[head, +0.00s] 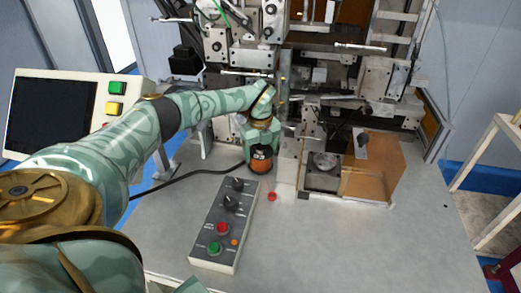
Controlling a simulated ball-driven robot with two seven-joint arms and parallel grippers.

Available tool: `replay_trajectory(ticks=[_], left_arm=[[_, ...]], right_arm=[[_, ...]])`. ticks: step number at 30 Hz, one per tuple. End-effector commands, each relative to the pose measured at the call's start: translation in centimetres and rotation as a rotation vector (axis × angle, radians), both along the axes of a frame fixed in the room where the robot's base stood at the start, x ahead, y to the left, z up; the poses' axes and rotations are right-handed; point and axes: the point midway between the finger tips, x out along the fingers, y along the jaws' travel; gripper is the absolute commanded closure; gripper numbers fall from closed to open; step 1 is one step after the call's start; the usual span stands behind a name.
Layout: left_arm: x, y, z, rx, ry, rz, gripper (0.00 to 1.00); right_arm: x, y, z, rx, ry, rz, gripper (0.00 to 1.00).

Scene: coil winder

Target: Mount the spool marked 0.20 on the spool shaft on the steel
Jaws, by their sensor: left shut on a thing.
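My left arm reaches in from the left to the front of the winding machine. Its gripper (261,147) points down and is shut on a small copper-orange spool (261,162) with a dark part at its front. The spool is just above or at the table top; I cannot tell whether it touches. Its marking is too small to read. Several bright horizontal rods stick out of the steel machine (240,50), one at the upper right (352,46). I cannot tell which is the spool shaft. My right gripper is not in view.
A control box (228,222) with knobs and red and green buttons lies in front of the spool. A small red piece (272,197) lies beside it. A brown box-like block (374,168) stands to the right. A monitor panel (58,112) stands left. The front-right table is clear.

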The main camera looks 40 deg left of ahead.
Motion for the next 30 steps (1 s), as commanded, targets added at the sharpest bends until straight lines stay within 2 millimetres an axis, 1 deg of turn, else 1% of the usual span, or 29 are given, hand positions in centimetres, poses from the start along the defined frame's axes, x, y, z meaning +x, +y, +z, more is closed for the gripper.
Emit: replay_trajectory(ticks=[8,16,17,18,19,20,27,30], left_arm=[[0.07,-0.02,-0.69,-0.001,-0.002,0.000,0.71],[0.05,-0.01,-0.75,-0.001,-0.002,0.000,0.71],[0.05,-0.01,-0.75,-0.001,-0.002,0.000,0.25],[0.05,-0.01,-0.76,-0.001,-0.002,0.000,0.14],[0.04,-0.01,-0.76,0.000,-0.001,0.000,0.06],[0.04,-0.01,-0.77,0.000,-0.001,0.000,0.02],[-0.04,0.01,-0.87,0.000,0.001,0.000,0.02],[0.00,0.02,-0.33,0.000,0.000,0.000,0.02]], right_arm=[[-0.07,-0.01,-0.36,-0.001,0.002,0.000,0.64],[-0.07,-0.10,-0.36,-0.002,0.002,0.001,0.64],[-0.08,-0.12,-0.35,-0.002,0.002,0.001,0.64],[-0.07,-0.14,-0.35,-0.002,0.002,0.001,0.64],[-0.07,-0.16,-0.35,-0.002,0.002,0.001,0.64],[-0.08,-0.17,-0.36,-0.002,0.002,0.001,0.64],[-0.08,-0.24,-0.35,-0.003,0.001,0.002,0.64],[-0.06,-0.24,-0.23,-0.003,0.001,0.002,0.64]])
